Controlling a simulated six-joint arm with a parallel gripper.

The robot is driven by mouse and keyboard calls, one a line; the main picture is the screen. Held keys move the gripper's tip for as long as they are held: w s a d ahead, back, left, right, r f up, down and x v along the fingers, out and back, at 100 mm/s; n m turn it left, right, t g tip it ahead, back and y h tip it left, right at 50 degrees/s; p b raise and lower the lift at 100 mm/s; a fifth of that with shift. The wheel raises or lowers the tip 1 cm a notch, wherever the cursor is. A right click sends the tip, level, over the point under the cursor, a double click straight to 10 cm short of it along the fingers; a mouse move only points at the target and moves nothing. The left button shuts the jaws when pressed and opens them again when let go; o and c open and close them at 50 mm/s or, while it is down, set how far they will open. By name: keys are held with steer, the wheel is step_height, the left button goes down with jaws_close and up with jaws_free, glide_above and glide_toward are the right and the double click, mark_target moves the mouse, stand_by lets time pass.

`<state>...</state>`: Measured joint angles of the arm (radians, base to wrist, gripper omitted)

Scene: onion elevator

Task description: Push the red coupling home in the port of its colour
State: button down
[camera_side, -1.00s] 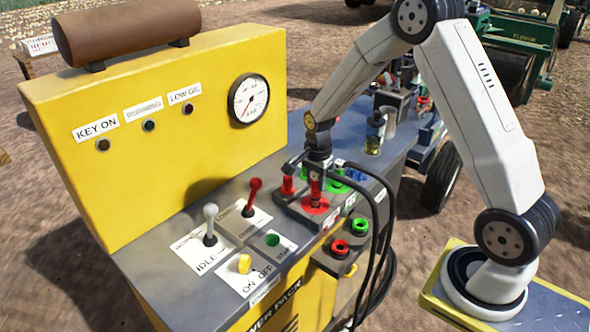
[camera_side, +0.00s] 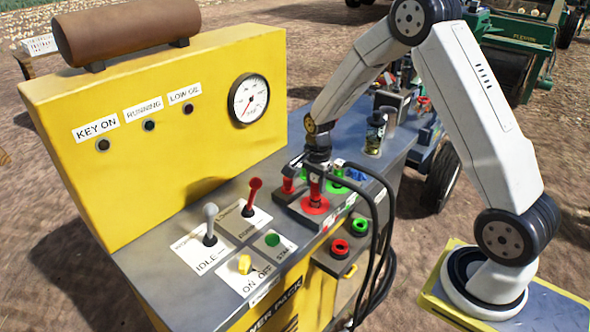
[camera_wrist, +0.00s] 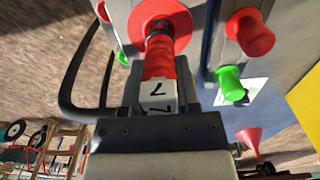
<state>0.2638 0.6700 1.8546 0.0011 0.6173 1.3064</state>
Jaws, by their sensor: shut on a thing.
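My gripper (camera_side: 317,172) is shut on the red coupling (camera_side: 315,193), which stands upright over the red port (camera_side: 316,206) on the console top. In the wrist view the red coupling (camera_wrist: 159,62) has a white tag with a black 7 and points at the round red port (camera_wrist: 172,14). Its dark tip is at the port's opening; I cannot tell how deep it sits. A black hose runs from the gripper area down the console's front.
Another red plug (camera_side: 288,185) stands just left, with green fittings (camera_side: 335,187) behind. Red and green rings (camera_side: 340,248) sit on a lower front shelf. Levers (camera_side: 252,196) and a yellow knob stand nearer on the console.

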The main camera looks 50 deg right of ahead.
steer(key=shift+f, duration=1.2)
stand_by(4.8)
jaws_free()
steer(key=shift+r, duration=0.2)
stand_by(0.3)
steer(key=shift+r, duration=3.35)
